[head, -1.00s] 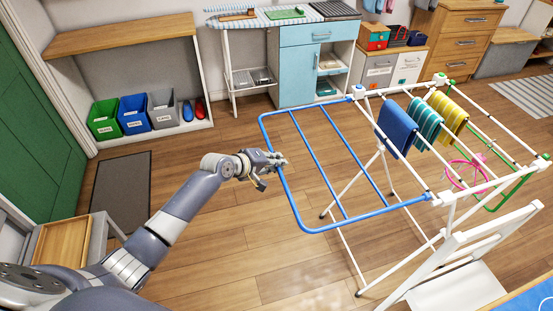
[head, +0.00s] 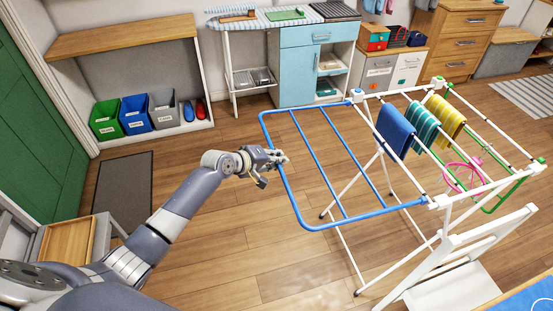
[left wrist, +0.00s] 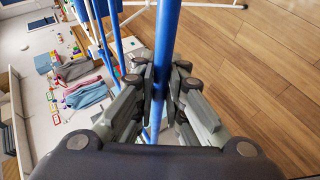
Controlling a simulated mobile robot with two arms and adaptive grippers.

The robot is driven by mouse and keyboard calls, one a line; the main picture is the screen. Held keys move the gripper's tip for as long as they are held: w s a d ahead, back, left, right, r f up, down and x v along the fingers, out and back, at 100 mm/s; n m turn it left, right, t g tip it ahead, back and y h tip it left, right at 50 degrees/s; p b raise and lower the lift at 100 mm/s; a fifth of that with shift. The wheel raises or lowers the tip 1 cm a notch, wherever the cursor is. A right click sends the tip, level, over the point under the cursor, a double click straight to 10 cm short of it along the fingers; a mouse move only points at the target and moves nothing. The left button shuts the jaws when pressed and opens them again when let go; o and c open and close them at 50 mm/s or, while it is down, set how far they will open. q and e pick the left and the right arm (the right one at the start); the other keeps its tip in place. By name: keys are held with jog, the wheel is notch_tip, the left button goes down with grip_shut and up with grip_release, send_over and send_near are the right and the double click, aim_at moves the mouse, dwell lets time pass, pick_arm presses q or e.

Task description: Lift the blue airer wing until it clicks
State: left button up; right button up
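The blue airer wing (head: 320,155) is a blue tube frame with two inner bars, on the left side of the white drying rack (head: 437,201). It stands out roughly level from its hinges. My left gripper (head: 281,159) is at the middle of its outer bar. In the left wrist view the finger pads of the left gripper (left wrist: 159,85) press on both sides of the blue bar (left wrist: 166,30), with no clear gap. My right gripper is not in view.
A white folding chair (head: 455,270) stands at the front right. The wooden floor (head: 225,245) under the wing is clear. A light-blue cabinet (head: 308,75) stands behind.

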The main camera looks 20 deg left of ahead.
pick_arm(q)
jog(key=o, duration=0.3)
jog(key=shift+o, duration=0.2)
jog(key=v, duration=1.2)
